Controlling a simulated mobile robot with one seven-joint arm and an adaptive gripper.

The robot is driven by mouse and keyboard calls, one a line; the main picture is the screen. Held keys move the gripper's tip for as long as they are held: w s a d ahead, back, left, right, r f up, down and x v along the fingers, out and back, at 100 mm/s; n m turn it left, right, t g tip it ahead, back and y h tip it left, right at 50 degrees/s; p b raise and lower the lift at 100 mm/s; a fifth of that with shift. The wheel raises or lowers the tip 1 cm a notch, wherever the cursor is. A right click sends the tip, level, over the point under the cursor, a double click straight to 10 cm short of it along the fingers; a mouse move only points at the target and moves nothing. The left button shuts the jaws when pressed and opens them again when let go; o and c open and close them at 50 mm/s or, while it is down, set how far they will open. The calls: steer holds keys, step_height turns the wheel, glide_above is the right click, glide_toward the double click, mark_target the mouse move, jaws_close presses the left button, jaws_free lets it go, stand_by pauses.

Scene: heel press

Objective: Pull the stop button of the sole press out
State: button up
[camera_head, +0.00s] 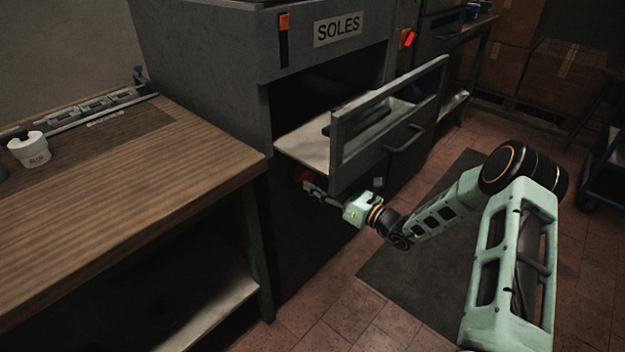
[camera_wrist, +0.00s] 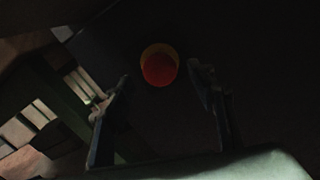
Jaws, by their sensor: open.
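The sole press (camera_head: 205,62) is a dark grey cabinet with a "SOLES" label, and its drawer (camera_head: 395,132) is pulled out. The stop button (camera_wrist: 159,66) is red on a yellow base, on the dark press front. In the head view the red button (camera_head: 303,175) is partly hidden at the lower front, below the drawer. My gripper (camera_head: 312,186) is just in front of it, under the drawer's left end. In the wrist view my gripper (camera_wrist: 162,88) has its two fingers apart, one on each side of the button. Contact cannot be told.
A wooden workbench (camera_head: 120,180) with a white cup (camera_head: 28,150) stands at the left. The open drawer overhangs close above my gripper. A dark mat (camera_head: 400,285) lies on the tiled floor. Cardboard boxes (camera_head: 560,75) and a blue cart (camera_head: 605,165) stand at the right.

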steer(key=v, duration=0.8)
steer(key=shift+s, duration=0.1)
